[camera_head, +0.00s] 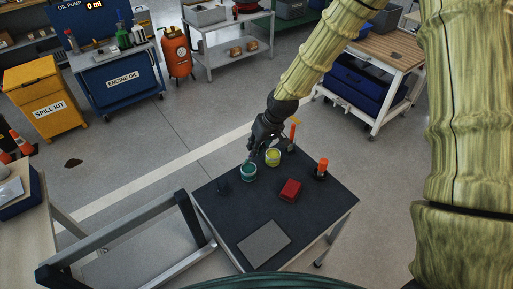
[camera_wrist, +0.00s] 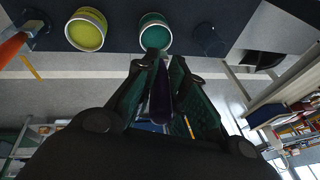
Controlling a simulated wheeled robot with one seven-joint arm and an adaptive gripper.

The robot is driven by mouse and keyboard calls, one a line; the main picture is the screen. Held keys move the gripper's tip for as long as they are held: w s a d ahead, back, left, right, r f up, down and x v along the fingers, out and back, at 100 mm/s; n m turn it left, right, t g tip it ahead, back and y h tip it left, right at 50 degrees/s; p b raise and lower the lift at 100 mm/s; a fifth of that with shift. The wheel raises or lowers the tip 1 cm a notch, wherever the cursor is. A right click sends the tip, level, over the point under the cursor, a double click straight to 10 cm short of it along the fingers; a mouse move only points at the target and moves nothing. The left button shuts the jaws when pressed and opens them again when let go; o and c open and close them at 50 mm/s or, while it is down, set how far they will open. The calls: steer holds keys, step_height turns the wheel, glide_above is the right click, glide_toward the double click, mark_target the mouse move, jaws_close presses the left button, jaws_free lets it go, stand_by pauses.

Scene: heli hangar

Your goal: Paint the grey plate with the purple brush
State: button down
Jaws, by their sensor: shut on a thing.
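The grey plate (camera_head: 264,245) lies flat on the dark table top, near its front edge, and looks plain grey. My gripper (camera_head: 253,152) is at the table's far edge, just behind the teal paint pot (camera_head: 249,173). In the wrist view my gripper (camera_wrist: 161,65) is shut on the purple brush (camera_wrist: 160,97), whose shaft lies between the fingers. The brush end reaches the near rim of the teal pot (camera_wrist: 155,22); I cannot tell whether it touches paint. The yellow paint pot (camera_head: 273,157) stands beside it, also in the wrist view (camera_wrist: 86,32).
A red block (camera_head: 290,188) sits mid-table. A dark holder (camera_head: 223,188) stands at the left edge. The table (camera_head: 225,215) is bare around the plate's left.

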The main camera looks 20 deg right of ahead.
steer(key=shift+r+p, duration=1)
steer(key=shift+r, duration=0.7)
